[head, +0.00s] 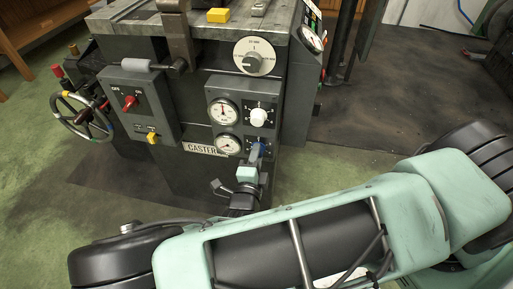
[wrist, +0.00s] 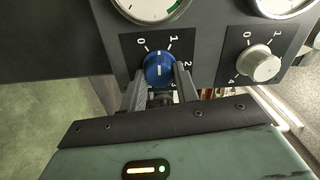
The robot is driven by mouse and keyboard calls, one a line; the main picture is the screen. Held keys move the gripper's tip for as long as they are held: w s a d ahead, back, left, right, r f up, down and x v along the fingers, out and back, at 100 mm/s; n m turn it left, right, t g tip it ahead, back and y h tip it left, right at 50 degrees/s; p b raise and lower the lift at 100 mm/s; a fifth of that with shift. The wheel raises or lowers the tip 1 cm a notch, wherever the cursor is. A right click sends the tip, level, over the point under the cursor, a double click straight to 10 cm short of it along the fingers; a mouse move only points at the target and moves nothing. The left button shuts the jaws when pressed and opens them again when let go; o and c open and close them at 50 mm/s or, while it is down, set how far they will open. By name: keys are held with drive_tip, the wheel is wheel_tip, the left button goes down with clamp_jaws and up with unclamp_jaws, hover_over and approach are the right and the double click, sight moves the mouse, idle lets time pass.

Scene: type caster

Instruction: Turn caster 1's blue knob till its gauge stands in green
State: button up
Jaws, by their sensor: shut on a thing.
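The blue knob (wrist: 158,67) sits between the two fingers of my gripper (wrist: 162,76) in the wrist view, one finger on each side. My gripper is shut on it. The knob's white mark points up, between the 0 and 1 on its dial plate. In the head view my gripper (head: 256,155) reaches the lower right of the caster's (head: 200,148) gauge panel and mostly hides the knob. The gauge (head: 228,144) beside it shows small, its needle hard to read. In the wrist view that gauge (wrist: 150,8) is cut off, with part of a green band visible.
A white knob (head: 259,117) with its own gauge (head: 222,111) is just above in the head view. A large dial (head: 254,57) is higher up. A switch box with a red knob (head: 130,101) and a handwheel (head: 82,117) are to the left.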

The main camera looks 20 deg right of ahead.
drive_tip(key=shift+a+f+m+p, duration=0.1)
drive_tip(key=shift+m+p, duration=4.7)
drive_tip(key=shift+m, duration=4.4)
drive_tip(key=o, duration=1)
drive_tip(key=shift+c, duration=0.2)
